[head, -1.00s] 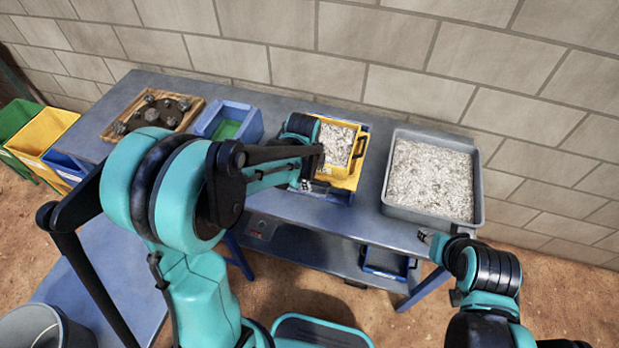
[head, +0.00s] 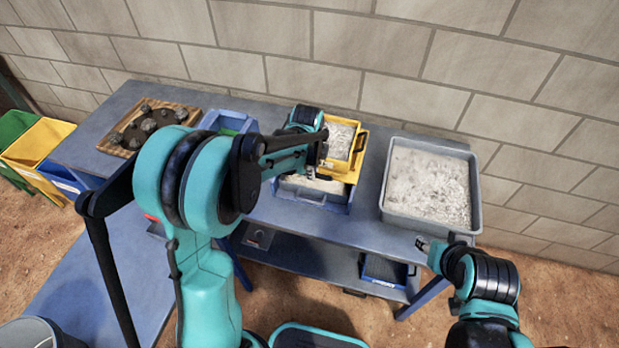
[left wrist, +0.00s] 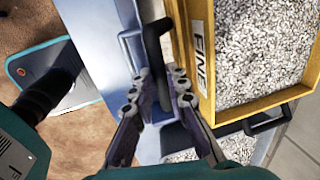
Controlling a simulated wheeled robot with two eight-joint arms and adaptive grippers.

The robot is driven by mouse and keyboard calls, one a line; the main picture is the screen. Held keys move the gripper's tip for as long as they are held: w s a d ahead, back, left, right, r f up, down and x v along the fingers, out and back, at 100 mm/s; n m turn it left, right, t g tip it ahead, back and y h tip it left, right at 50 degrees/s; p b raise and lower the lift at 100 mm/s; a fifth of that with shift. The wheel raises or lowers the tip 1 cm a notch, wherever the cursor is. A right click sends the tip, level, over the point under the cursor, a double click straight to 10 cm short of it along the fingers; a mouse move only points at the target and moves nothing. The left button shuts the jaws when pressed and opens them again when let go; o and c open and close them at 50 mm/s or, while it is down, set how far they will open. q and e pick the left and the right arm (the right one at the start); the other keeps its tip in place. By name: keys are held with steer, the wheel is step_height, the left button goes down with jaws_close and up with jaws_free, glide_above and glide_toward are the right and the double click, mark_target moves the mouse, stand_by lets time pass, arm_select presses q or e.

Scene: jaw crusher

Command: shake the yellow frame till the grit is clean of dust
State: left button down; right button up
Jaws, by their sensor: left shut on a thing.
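The yellow frame (head: 354,172) holds pale grey grit (head: 340,141) and is over the back right of a blue tray (head: 322,204) on the bench. The left wrist view shows the frame's "FINE" label (left wrist: 198,45) and its grit (left wrist: 262,45) close up. My left gripper (head: 322,160) is at the frame's left side. In the left wrist view its fingers (left wrist: 160,78) are shut on the frame's black handle (left wrist: 153,50). Pale material lies in the blue tray, partly hidden by the frame and my arm. My right gripper (head: 422,242) is in front of the bench, away from the frame; its jaws are too small to judge.
A grey tray (head: 384,212) of pale grit stands right of the frame. A blue bin (head: 210,119) and a wooden board with dark lumps (head: 124,148) are on the left. A brick wall (head: 400,60) is close behind. A small blue tray (head: 384,282) sits on the lower shelf.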

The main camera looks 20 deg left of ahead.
arm_select(q)
steer(key=c, duration=1.5)
jaws_free()
steer(key=r, duration=0.4)
steer(key=s+r, duration=0.1)
steer(key=r, duration=0.3)
steer(key=s+r, duration=0.1)
steer(key=r, duration=0.2)
steer(key=shift+s+r, duration=0.2)
steer(key=shift+r, duration=0.2)
